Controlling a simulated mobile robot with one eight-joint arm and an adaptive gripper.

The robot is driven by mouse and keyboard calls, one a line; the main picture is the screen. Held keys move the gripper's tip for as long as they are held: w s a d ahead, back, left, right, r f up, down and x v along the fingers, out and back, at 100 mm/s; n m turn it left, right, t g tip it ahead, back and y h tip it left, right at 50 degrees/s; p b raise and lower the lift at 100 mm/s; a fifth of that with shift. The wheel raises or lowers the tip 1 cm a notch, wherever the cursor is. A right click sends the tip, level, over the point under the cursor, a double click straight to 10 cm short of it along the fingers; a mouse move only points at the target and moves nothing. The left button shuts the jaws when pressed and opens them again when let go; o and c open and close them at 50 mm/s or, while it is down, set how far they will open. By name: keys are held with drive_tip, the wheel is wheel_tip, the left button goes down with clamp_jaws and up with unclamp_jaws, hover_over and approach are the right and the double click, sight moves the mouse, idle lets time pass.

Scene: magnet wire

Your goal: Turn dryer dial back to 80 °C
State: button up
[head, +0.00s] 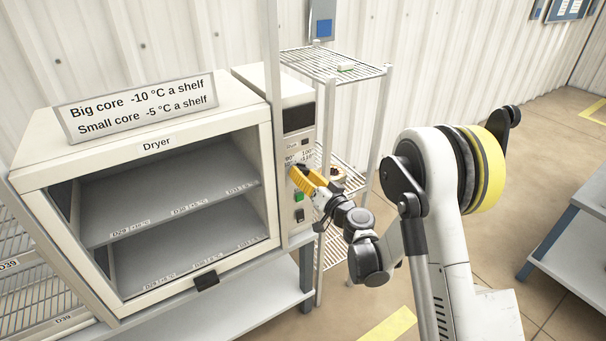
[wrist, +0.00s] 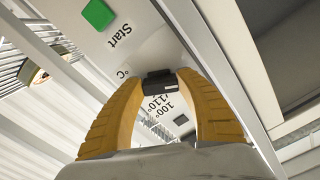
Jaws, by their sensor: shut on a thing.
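The dryer (head: 150,163) stands at the left in the head view, with a narrow control panel (head: 302,138) on its right side. My gripper (head: 299,178) reaches the panel from the right. In the wrist view my gripper (wrist: 165,83) has its yellow fingers closed on the dark dial (wrist: 158,85), one on each side. The fingers cover the dial in the head view. Marks of 100° and 110° show beyond it in the wrist view. I cannot tell which temperature the dial points to. The green Start button (head: 299,197) is just below the gripper; it also shows in the wrist view (wrist: 97,13).
A sign (head: 138,108) on the dryer reads big core -10 °C a shelf, small core -5 °C a shelf. The dryer's shelves (head: 170,205) look empty. A wire rack (head: 335,65) stands close behind my gripper.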

sight(298, 140)
drive_tip(key=o, duration=1.2)
wheel_tip(298, 140, up, 10)
drive_tip(key=shift+r, duration=0.1)
